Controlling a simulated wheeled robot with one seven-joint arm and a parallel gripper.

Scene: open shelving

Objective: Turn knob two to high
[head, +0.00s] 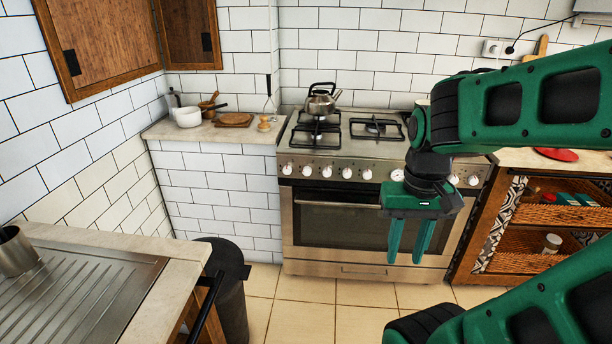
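The stove (345,225) has a row of white knobs along its front panel. The leftmost knob (287,169) and the second knob from the left (307,170) are in plain sight, along with several more to the right. Knob numbers and settings are too small to read. My gripper (405,259) points down in front of the right part of the oven door, right of and below the second knob and apart from it. Its two green fingers have a gap between them and hold nothing. My gripper and arm hide part of the knob row and the stove's right side.
A kettle (320,100) stands on the back-left burner. A counter with a white bowl (188,117) and a wooden board (234,120) is left of the stove. A black bin (229,300) and a sink counter (60,300) stand front left. Tiled floor before the oven is clear.

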